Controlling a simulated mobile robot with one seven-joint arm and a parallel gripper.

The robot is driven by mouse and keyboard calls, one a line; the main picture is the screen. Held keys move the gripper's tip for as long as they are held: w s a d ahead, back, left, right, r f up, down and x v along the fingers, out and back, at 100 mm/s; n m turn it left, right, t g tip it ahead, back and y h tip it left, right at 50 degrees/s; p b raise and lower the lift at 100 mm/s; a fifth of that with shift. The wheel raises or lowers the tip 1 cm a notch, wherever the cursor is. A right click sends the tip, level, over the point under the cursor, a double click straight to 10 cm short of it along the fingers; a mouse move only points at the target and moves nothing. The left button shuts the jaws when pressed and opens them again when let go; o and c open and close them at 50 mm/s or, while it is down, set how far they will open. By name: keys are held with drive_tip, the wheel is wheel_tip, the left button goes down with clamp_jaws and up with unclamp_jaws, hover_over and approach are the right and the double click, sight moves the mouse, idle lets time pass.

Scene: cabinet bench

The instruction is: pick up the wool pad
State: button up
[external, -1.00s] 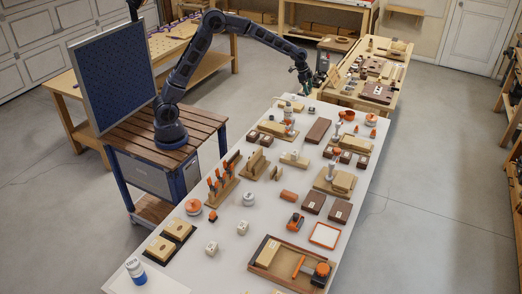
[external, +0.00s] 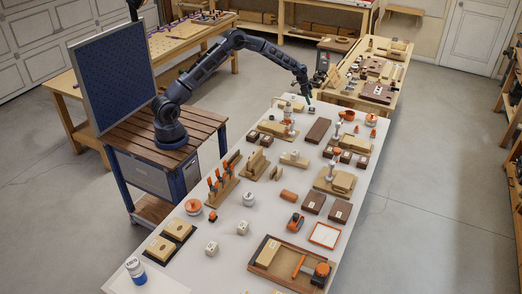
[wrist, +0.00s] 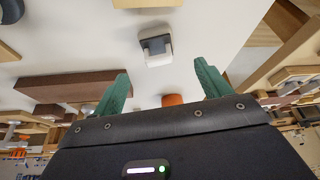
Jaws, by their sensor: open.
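My gripper (external: 308,98) is open and empty above the far end of the white bench. In the external view I cannot pick out the wool pad among the small things near my gripper.
A long dark brown block (wrist: 75,86) lies left of the fingers, and an orange thing (wrist: 172,100) shows between them. The white bench (external: 235,215) carries many blocks, tools and trays. A second wooden bench (external: 345,100) stands beyond its far end.

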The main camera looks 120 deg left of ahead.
sight(313, 109)
drive_tip(key=x, duration=0.8)
drive_tip(key=shift+w+f, duration=0.15)
drive_tip(key=shift+w, duration=0.05)
drive_tip(key=shift+c, duration=0.3)
drive_tip(key=shift+d, duration=0.1)
drive_tip(key=c, duration=1)
